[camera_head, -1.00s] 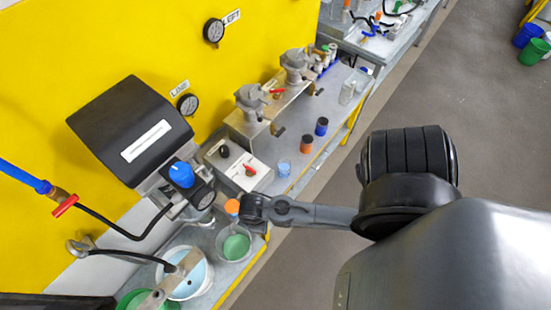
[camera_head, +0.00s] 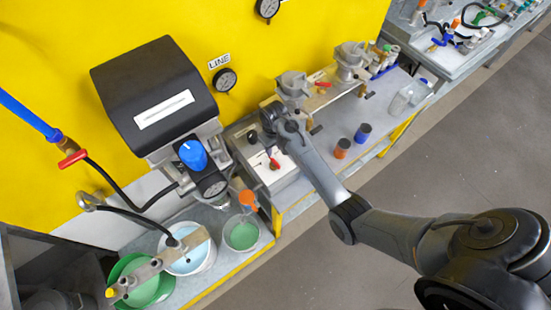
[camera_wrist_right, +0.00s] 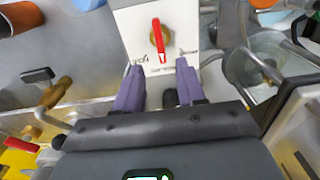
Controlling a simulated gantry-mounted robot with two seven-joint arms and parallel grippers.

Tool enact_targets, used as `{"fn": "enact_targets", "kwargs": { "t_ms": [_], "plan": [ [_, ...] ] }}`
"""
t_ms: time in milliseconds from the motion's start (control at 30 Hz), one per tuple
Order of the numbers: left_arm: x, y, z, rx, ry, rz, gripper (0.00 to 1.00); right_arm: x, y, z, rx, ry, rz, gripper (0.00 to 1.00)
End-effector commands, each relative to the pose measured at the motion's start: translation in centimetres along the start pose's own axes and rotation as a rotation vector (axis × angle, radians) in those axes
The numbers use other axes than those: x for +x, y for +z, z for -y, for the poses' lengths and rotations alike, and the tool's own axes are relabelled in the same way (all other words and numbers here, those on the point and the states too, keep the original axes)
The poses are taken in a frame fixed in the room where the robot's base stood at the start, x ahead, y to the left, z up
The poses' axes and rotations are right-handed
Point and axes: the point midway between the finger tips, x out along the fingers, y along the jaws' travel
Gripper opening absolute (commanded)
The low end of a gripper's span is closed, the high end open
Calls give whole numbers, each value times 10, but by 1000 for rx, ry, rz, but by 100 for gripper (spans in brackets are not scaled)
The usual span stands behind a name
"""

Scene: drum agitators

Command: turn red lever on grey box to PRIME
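The grey box (camera_head: 290,175) has a pale top plate and stands on the bench. Its red lever (camera_head: 274,163) sits on that plate. In the right wrist view, the red lever (camera_wrist_right: 157,38) crosses a brass hub, its long end pointing toward my gripper. Lettering on the plate is too small to read. My right gripper (camera_wrist_right: 158,67) is open, with a purple finger on each side of the lever's line, apart from the lever. In the head view, my right gripper (camera_head: 271,142) is over the box and hides part of it. My left gripper is not in view.
A black-hooded machine with a blue knob (camera_head: 193,154) stands left of the box. A beaker of green liquid (camera_head: 241,234) is below it. Orange (camera_head: 342,148) and blue (camera_head: 363,132) jars stand to the right.

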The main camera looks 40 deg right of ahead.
Motion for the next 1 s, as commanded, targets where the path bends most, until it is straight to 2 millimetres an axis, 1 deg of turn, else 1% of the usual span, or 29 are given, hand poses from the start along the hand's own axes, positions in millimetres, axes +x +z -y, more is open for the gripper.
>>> {"fn": "enact_targets", "kwargs": {
  "t_ms": [33, 300, 500, 700, 1000],
  "plan": [
    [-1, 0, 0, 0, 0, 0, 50, 8, 1, 0, 0, 1, 4, 39],
    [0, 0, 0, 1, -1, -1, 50, 52, 1, 0, -1, 1, 3, 39],
    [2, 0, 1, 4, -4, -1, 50, 77, 1, 0, -1, 1, 2, 39],
    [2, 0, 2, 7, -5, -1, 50, 87, 1, 0, -1, 1, 1, 39],
    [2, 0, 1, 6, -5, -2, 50, 88, 1, 0, -1, 2, 1, 39]
  ]
}}
